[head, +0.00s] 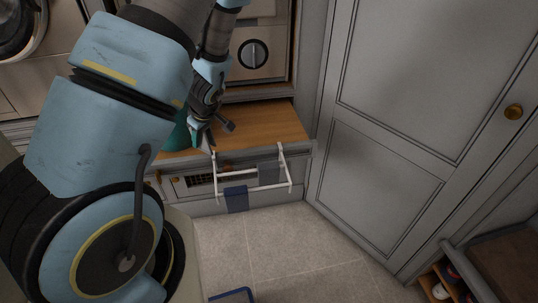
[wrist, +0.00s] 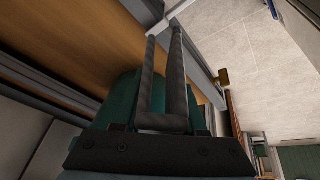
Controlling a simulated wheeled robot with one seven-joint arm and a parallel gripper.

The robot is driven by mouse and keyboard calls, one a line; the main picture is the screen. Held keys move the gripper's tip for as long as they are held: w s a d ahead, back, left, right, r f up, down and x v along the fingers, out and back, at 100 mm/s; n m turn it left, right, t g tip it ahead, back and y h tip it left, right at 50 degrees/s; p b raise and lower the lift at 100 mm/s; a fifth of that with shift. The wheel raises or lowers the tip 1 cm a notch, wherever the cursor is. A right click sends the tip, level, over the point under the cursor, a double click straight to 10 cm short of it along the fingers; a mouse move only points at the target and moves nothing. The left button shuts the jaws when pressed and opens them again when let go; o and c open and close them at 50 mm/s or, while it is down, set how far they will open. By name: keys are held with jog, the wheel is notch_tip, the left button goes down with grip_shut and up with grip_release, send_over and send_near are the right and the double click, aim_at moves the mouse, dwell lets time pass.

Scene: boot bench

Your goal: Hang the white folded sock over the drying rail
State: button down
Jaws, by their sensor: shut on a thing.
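The drying rail (head: 257,188) is a white wire frame at the front of the wooden bench. My gripper (head: 211,146) points down near the left top corner of the rail. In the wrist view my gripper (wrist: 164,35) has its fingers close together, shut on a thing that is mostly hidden. I take it for the white folded sock, though its shape cannot be made out. Pale parts near the fingertips blend with the rail.
A teal object (head: 181,136) stands on the bench (head: 275,126) behind my gripper and also shows beside the fingers in the wrist view (wrist: 118,105). A grey cabinet (head: 400,110) closes off the right. A shoe shelf (head: 440,287) is lower right. Tiled floor (head: 290,245) in front is mostly clear.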

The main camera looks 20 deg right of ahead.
jog(key=s+d+r+n+g+y+p, duration=0.1)
jog(key=s+d+n+g+y+p, duration=0.1)
jog(key=s+d+n, duration=0.7)
jog(key=s+d, duration=0.7)
jog(key=shift+g+y, duration=0.3)
jog(key=shift+p, duration=0.3)
jog(key=shift+s, duration=0.1)
jog(key=shift+f+b, duration=1.7)
jog(key=shift+f, duration=1)
jog(key=shift+s, duration=0.15)
jog(key=shift+s, duration=0.3)
jog(key=shift+p, duration=0.5)
jog(key=shift+f, duration=0.15)
